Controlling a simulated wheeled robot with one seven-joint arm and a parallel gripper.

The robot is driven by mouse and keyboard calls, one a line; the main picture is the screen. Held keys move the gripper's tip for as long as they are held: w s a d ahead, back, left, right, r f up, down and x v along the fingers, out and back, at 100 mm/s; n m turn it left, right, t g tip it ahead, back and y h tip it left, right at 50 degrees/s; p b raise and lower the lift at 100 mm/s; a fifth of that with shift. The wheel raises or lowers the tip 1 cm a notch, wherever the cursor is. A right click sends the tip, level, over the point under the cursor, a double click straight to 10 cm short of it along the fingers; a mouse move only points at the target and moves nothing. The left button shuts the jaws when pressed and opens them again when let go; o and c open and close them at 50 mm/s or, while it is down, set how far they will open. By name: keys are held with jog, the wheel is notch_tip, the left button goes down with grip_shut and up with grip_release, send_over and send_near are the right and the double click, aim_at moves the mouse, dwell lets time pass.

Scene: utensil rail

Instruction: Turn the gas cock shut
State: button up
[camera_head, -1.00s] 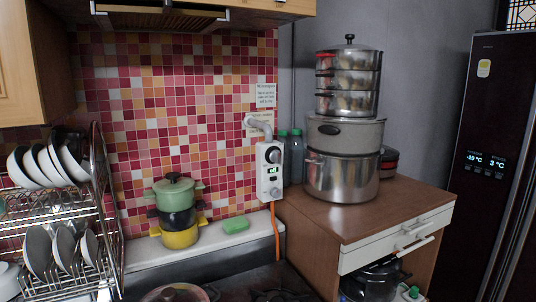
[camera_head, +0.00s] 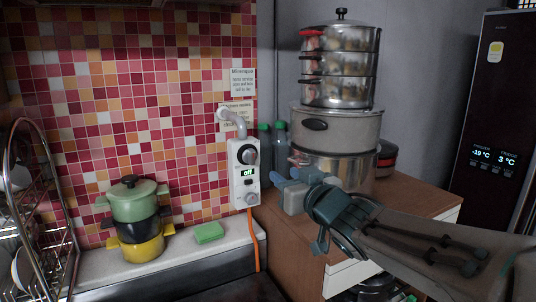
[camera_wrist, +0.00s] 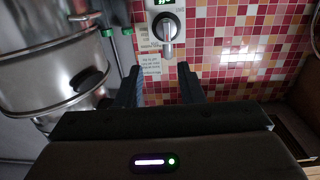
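The gas cock is a white box (camera_head: 244,182) on the tiled wall, with a round dark knob (camera_head: 248,155), a small lit display reading "off" and a grey knob lower down. A grey pipe (camera_head: 238,122) bends into its top and an orange hose (camera_head: 255,240) hangs below. My gripper (camera_head: 284,170) is right of the box, apart from it, with blue fingers pointing towards it. In the wrist view, turned upside down, the knob (camera_wrist: 166,25) is ahead at the top, between the lines of the open, empty fingers (camera_wrist: 159,70); the box's far part is cut off.
Stacked steel pots (camera_head: 340,75) stand on the wooden cabinet (camera_head: 285,225) behind and beside my gripper. Green-capped bottles (camera_head: 280,140) stand just right of the box. Coloured pots (camera_head: 135,215) and a green sponge (camera_head: 209,232) sit on the ledge to the left. A dish rack (camera_head: 45,240) is at far left.

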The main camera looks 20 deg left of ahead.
aim_at(253, 155)
jog(key=x, duration=0.4)
jog(key=p+x, duration=0.1)
jog(key=x, duration=0.4)
jog(key=p+x, duration=0.1)
jog(key=x, duration=0.4)
jog(key=shift+s+a+r, duration=0.25)
jog(key=shift+s+a, duration=0.15)
jog(key=shift+c, duration=0.3)
grip_shut()
